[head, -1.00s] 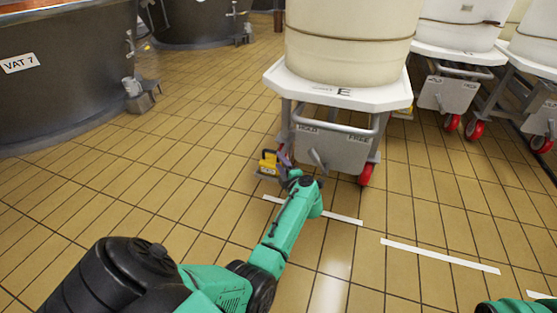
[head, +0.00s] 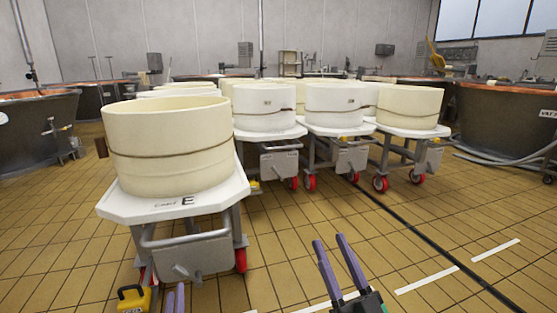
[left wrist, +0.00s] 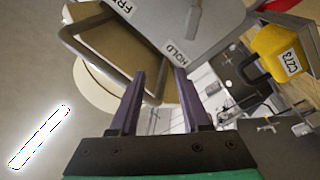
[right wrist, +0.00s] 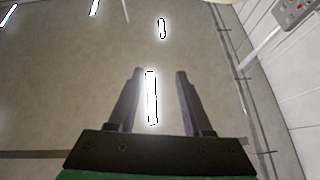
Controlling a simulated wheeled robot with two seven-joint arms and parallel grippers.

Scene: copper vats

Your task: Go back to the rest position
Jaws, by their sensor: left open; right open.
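My left gripper (head: 174,298) shows only as purple fingertips at the bottom of the head view, in front of cart E (head: 190,250). In the left wrist view its fingers (left wrist: 158,95) are apart with nothing gripped between them. Beyond them is the cart's grey panel (left wrist: 205,25) marked HOLD. A yellow block (head: 132,299) is left of the fingertips in the head view; the left wrist view shows a yellow block (left wrist: 275,52) tagged C273, apart from the fingers. My right gripper (head: 335,265) points upward, open and empty. The right wrist view shows its spread fingers (right wrist: 157,98) against the ceiling.
Cart E carries a cream tub (head: 165,150). More carts with tubs, such as one white tub (head: 335,108), stand behind to the right. Dark vats (head: 510,120) stand at both sides. Tiled floor (head: 400,250) with white dashes and a dark line is open at right.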

